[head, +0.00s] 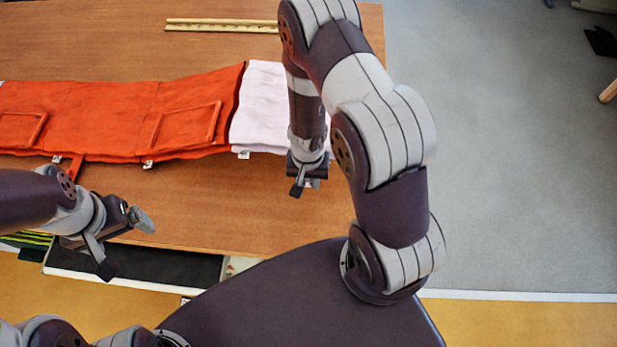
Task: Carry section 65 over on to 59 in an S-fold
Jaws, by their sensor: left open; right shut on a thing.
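A long folded strip of fabric lies across the table, with orange panels (110,115) at left and middle and a white panel (262,105) at its right end. Small white tags (148,164) stick out along its near edge; their numbers are too small to read, so I cannot tell which panels are 65 and 59. My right gripper (305,187) is low at the near right corner of the white panel, shut on what looks like its edge; the grip is partly hidden by the arm. My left gripper (125,243) is open and empty, in front of the strip near the table's front edge.
A wooden ruler-like strip (222,25) lies at the back of the wooden table (235,215). Below the front edge is a dark open compartment (165,264). Bare table lies between strip and front edge. Grey floor (510,160) is to the right.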

